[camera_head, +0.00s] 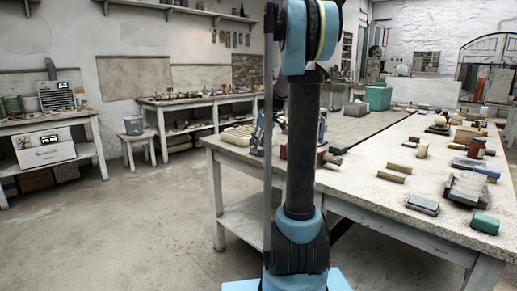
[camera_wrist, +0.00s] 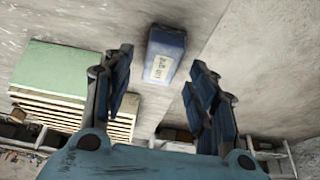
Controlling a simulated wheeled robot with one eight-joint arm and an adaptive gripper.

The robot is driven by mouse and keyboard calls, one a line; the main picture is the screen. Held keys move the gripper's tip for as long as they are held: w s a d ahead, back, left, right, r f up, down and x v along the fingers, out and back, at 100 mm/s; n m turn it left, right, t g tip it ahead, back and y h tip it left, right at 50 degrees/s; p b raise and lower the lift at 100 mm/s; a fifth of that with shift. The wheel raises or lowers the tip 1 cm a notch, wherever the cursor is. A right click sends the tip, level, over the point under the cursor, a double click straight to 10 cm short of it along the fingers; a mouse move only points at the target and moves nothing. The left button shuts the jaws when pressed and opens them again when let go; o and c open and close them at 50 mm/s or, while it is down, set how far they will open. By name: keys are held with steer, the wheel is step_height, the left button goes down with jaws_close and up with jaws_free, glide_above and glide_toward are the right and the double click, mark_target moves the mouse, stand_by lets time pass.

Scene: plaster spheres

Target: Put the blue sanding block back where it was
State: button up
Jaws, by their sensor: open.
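In the wrist view, the blue sanding block (camera_wrist: 166,43) with a pale printed label lies on a light grey, worn surface. My gripper (camera_wrist: 160,62) is open, its two dark blue fingers spread apart. The block appears beyond and between the fingertips, and no finger visibly touches it. I cannot tell the exact gap between them. In the head view, my own arm column covers much of the area around my gripper, and I cannot make out this block there.
A green block (camera_wrist: 62,72) and pale wooden slats (camera_wrist: 75,108) lie left of my gripper. The slats also show on the long worktable (camera_head: 375,205) in the head view (camera_head: 237,137). Several blocks and tools crowd the table's right part. The floor (camera_head: 140,235) at left is clear.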

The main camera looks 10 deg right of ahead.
steer(key=v, duration=0.9)
steer(key=s+a+f+m, duration=0.1)
steer(key=s+f, duration=0.2)
steer(key=s, duration=0.4)
steer(key=s+a+f+m+g+h, duration=0.1)
steer(key=s+f, duration=0.1)
steer(key=s, duration=0.6)
steer(key=s+a+f+m, duration=0.1)
steer(key=s+a+f, duration=0.15)
steer(key=s, duration=0.45)
steer(key=s+d+f+m+h, duration=0.1)
steer(key=s+f+m, duration=0.3)
steer(key=s+f, duration=1.1)
steer(key=s, duration=0.3)
steer(key=shift+d+f+g+h, duration=0.25)
steer(key=shift+d+g+h, duration=0.05)
steer(key=shift+d+h, duration=0.1)
steer(key=shift+c, duration=0.4)
